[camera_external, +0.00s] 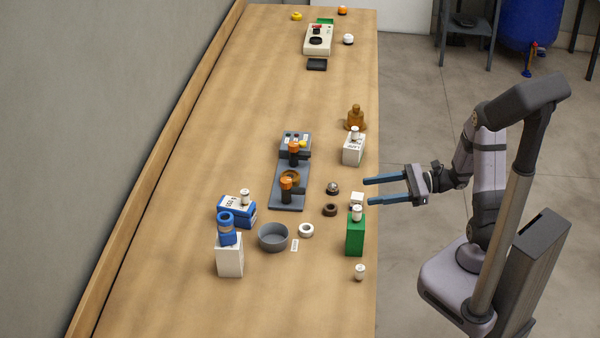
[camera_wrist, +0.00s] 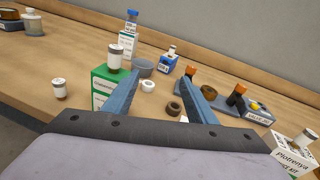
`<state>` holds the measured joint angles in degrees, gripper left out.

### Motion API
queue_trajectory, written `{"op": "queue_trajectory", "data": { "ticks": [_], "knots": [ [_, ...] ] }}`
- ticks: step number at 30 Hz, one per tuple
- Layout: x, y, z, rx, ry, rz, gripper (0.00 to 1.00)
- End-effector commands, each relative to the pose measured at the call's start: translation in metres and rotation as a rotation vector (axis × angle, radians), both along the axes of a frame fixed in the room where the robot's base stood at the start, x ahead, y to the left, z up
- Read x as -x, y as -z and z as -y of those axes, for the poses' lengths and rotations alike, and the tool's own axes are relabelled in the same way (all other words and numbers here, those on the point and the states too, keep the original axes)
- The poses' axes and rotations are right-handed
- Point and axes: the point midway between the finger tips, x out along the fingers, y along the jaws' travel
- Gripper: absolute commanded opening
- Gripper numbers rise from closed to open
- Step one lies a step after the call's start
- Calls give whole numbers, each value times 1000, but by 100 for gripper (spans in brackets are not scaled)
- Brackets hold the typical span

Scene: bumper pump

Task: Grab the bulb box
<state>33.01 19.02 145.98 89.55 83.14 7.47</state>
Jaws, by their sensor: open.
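I cannot tell for sure which box is the bulb box, as most labels are too small to read. A green box (camera_external: 355,236) with a white-capped jar on top stands near the right table edge; it also shows in the wrist view (camera_wrist: 103,91), left of my fingers. A blue box (camera_external: 238,212) with a jar on it stands further left, and in the wrist view (camera_wrist: 169,64) it is beyond my fingers. A white lettered box (camera_external: 352,149) stands farther up the table. My gripper (camera_external: 368,191) is open and empty at the right table edge, behind the green box.
A grey bowl (camera_external: 273,237), white ring (camera_external: 306,230), dark ring (camera_external: 330,210) and grey tray (camera_external: 287,203) lie mid-table. A white box with a blue bottle (camera_external: 230,258) stands front left.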

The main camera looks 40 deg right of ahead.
Motion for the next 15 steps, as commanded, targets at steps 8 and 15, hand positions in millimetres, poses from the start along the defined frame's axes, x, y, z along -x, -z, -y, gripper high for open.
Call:
{"op": "queue_trajectory", "data": {
  "ticks": [8,15],
  "knots": [
    [-41,25,68,-188,330,-26,52],
    [-40,71,67,-184,328,-24,52]
  ]
}}
